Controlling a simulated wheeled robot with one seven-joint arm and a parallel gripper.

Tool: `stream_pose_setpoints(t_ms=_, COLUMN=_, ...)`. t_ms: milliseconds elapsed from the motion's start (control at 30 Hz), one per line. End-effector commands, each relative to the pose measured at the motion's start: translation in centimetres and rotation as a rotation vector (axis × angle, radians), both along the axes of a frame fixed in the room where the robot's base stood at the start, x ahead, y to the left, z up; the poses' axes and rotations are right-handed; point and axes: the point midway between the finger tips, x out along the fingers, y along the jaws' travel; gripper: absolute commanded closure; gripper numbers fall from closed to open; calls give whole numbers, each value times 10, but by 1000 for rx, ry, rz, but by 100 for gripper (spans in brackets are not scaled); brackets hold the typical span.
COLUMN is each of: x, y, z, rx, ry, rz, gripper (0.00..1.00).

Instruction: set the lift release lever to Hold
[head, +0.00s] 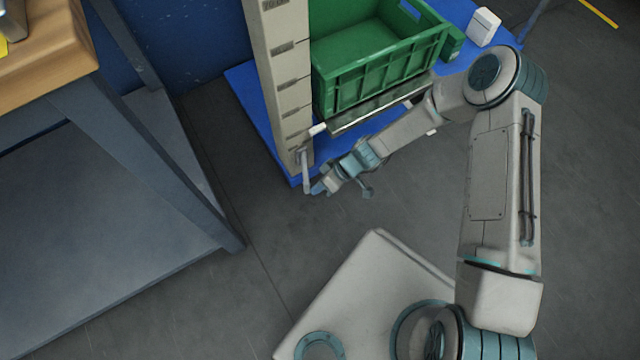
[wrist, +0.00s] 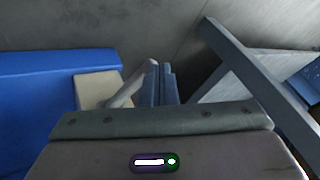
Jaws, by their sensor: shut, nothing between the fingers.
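The lift release lever (head: 306,172) is a pale grey arm low on the beige post, hanging steeply down in the head view. It also shows in the wrist view (wrist: 129,88), slanting from the beige post foot toward my fingertips. My gripper (head: 317,189) is shut with nothing in it, beside the lever's free end. In the wrist view its blue-grey fingers (wrist: 158,84) are together, right of the lever; I cannot tell whether they touch it. No Hold marking can be read.
The beige post (head: 283,85) stands on a blue base (head: 243,82). A green crate (head: 375,75) sits on a metal platform (head: 382,107) above my forearm. A grey-legged workbench (head: 150,150) stands at left. Open floor lies between bench and post.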

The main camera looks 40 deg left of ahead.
Motion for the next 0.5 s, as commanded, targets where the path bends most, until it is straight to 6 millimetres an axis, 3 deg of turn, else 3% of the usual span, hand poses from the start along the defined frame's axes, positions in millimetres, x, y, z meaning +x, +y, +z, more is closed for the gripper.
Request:
stream_pose_setpoints(t_ms=167, x=-5, y=-1, z=13, rx=8, ry=8, rz=7, gripper=100)
stream_pose_setpoints(t_ms=500, x=-2, y=-40, z=64, rx=3, ry=2, rz=9, gripper=100)
